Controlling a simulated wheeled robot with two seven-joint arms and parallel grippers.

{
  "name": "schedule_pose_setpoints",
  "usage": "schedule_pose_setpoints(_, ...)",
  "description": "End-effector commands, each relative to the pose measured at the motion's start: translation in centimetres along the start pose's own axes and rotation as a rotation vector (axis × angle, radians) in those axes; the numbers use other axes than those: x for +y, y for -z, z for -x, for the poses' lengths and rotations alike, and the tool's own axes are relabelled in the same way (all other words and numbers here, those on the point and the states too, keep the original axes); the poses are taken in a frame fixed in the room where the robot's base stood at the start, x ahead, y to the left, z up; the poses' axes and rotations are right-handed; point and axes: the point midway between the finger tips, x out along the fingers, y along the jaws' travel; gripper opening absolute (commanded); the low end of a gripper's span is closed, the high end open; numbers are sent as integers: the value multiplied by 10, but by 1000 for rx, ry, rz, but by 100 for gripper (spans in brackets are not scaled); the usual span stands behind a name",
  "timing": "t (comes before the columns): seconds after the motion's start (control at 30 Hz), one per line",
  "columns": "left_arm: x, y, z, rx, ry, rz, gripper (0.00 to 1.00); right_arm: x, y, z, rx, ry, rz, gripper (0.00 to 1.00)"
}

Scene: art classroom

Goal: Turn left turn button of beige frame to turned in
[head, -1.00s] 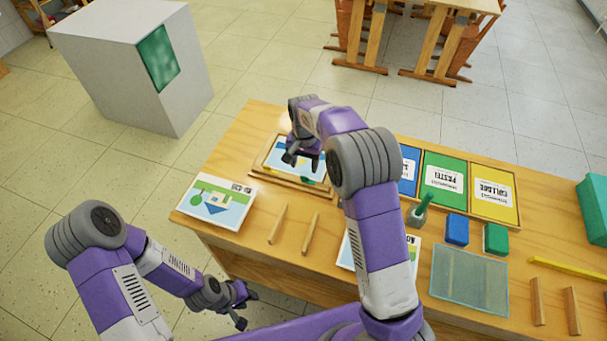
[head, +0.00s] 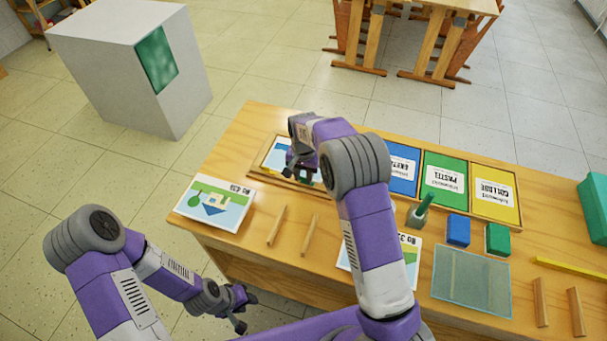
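The beige frame (head: 257,170) lies on the wooden table's far left part, with a blue, white and yellow picture in it. My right gripper (head: 303,178) is over the frame's right part, and it and its arm hide that side. The turn buttons are too small or too hidden to make out. I cannot tell whether the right gripper touches the frame or how far its fingers are apart. My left gripper (head: 246,311) is open and empty, in front of the table's near left edge and away from the frame.
A house picture card (head: 230,195) lies left of the frame, and two wooden strips (head: 276,226) lie in front. Blue, green and yellow framed panels (head: 444,176) lie to the right.

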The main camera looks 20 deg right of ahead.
Motion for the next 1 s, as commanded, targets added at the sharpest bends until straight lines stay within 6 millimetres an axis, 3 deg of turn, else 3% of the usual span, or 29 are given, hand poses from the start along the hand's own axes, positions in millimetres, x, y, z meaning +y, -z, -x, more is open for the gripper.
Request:
schedule_pose_setpoints(0.1, 0, 0, 0, 0, 0, 0, 37, 0, 0, 0, 0, 0, 0, 1)
schedule_pose_setpoints(0.47, 1, 0, 4, 0, 0, 0, 37, 0, 0, 1, -1, 1, 67, 1)
schedule_pose_setpoints(1.0, 7, -1, 20, 0, 0, 0, 37, 0, 0, 2, 1, 2, 517, 1)
